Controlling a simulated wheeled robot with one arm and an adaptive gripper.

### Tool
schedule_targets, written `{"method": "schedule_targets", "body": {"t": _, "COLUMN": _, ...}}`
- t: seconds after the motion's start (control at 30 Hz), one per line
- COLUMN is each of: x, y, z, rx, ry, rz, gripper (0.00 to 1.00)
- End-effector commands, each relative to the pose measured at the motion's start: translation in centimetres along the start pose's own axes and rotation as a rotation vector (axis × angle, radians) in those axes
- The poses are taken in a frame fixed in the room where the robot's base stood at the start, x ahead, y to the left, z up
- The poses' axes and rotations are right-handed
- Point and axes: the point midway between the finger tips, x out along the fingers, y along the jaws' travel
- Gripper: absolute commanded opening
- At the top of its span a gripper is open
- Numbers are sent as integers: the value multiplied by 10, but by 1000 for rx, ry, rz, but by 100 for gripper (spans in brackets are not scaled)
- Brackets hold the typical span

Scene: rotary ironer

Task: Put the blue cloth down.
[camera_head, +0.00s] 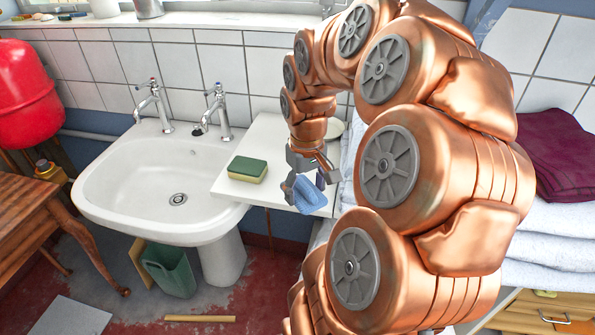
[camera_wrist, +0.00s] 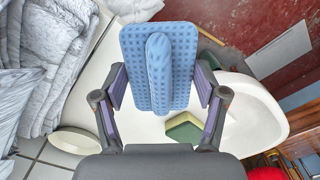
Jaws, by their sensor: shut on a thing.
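The blue cloth (camera_head: 311,194) hangs from my gripper (camera_head: 306,182) above the white counter beside the sink. In the wrist view the blue cloth (camera_wrist: 160,65) is dotted and bulges in a fold along its middle. My gripper (camera_wrist: 160,95) is shut on it, one finger at each side. I cannot tell from the views whether the cloth's lower edge touches the counter.
A green and yellow sponge (camera_head: 247,169) lies on the white counter (camera_head: 262,190), left of the cloth. The white sink (camera_head: 150,190) with two taps is further left. Stacked folded white linen (camera_head: 560,222) and a maroon cloth (camera_head: 550,150) are at right. A round pale dish (camera_wrist: 75,140) is near the gripper.

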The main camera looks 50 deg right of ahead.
Motion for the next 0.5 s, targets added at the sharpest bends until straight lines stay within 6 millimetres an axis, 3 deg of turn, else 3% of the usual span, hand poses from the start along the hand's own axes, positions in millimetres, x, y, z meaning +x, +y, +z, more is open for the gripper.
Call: {"method": "schedule_targets", "body": {"t": 0.5, "x": 6, "y": 26, "z": -64, "rx": 0, "ry": -4, "rz": -2, "gripper": 38}}
